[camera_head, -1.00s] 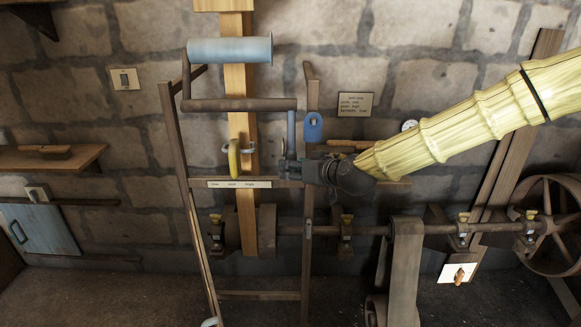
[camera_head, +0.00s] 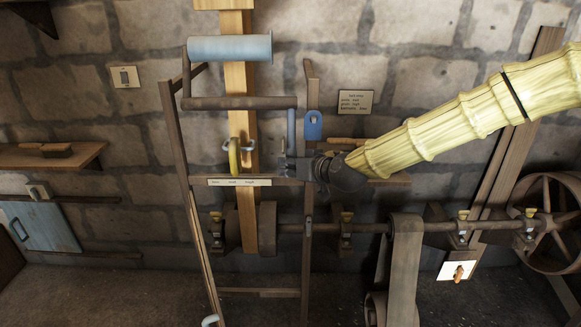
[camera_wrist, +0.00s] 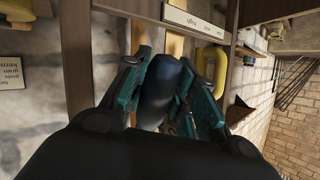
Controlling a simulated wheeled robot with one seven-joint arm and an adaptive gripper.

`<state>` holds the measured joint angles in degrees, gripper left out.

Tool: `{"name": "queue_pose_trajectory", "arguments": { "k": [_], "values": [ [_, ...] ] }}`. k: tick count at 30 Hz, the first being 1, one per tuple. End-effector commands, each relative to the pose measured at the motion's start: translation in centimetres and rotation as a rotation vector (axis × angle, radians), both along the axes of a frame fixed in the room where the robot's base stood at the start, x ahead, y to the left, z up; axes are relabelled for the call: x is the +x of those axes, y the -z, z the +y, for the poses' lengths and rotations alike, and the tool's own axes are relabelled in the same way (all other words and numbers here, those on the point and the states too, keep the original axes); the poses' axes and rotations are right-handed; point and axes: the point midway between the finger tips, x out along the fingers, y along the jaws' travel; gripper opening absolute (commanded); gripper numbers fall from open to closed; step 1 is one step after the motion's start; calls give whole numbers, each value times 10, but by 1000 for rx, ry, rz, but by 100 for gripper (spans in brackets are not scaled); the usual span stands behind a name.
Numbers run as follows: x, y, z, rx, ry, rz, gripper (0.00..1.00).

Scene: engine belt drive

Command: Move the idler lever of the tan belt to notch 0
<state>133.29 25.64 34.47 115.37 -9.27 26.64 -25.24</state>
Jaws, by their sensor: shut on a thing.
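My gripper (camera_head: 285,168) is in front of the wooden frame (camera_head: 309,90). In the wrist view its teal fingers (camera_wrist: 160,88) are shut on a dark blue rounded handle (camera_wrist: 158,82). In the head view a blue upright bar (camera_head: 291,130) runs down to the gripper, below the crossbar (camera_head: 235,103) under the pale blue roller (camera_head: 230,48). A tan vertical belt (camera_head: 241,115) passes behind the roller. A yellow hook-like handle (camera_head: 234,157) is left of the gripper, apart from it. The labelled strip (camera_head: 240,182) lies just below; its words are too small to read.
A blue tag (camera_head: 313,125) hangs close above my gripper on the frame's right post. A drive shaft (camera_head: 370,228) with wheels and a brown belt (camera_head: 405,265) runs below. A written note (camera_head: 355,103) is on the stone wall. Shelves stand at left.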

Motion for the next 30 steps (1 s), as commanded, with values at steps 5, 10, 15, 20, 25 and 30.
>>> {"name": "queue_pose_trajectory", "arguments": {
  "k": [5,10,15,20,25,30],
  "values": [
    [2,3,-1,0,2,-12,0],
    [10,10,-1,0,2,-59,0],
    [20,12,-1,1,3,-118,0],
    [30,15,-1,0,3,-173,0],
    [40,17,-1,-1,3,-235,0],
    [51,18,-1,0,3,-299,0]
  ]
}}
